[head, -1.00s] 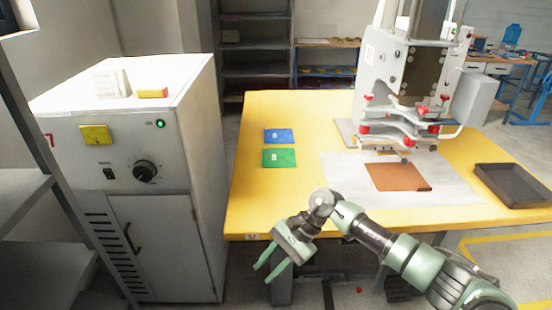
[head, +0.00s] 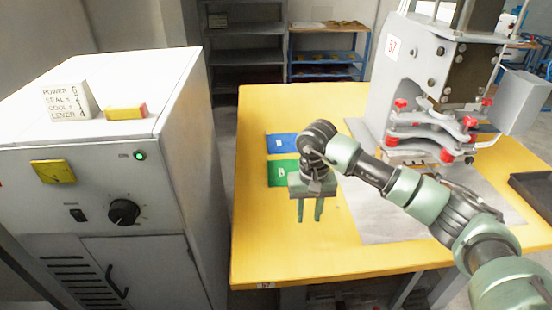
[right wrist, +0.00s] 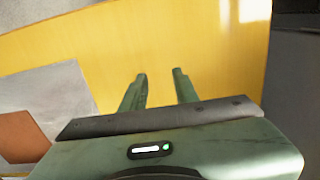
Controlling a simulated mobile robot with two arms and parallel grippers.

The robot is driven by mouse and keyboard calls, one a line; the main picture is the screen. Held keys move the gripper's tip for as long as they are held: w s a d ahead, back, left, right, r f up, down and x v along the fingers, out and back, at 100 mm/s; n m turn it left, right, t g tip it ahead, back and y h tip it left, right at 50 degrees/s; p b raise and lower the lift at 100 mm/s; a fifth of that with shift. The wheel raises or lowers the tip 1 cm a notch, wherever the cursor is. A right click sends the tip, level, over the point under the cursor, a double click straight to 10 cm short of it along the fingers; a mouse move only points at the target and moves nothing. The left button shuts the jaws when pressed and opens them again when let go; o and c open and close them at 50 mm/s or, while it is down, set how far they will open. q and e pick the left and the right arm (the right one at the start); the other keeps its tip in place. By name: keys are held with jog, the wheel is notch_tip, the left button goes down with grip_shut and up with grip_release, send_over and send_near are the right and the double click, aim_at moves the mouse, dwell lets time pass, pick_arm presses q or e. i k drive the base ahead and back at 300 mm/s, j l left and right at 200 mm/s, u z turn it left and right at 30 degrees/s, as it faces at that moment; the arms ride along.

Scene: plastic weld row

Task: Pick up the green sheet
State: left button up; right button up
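The green sheet (head: 280,173) lies flat on the yellow table (head: 290,250) near its left edge. My right gripper's wrist covers its right part. My right gripper (head: 308,219) is just in front of the sheet, above the table, with its two fingers apart and pointing down. In the right wrist view the gripper (right wrist: 160,80) shows two green fingers spread with nothing between them, over bare yellow tabletop. The green sheet does not show in that view. My left gripper does not show in either view.
A blue sheet (head: 282,143) lies just behind the green one. The press (head: 440,90) stands at the right, with a pale mat (head: 385,215) before it. The brown sheet (right wrist: 22,137) shows on the mat. A grey cabinet (head: 110,180) stands left of the table. The table's front left is clear.

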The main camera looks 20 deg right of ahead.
aim_at(278, 171)
jog(key=i, duration=1.15)
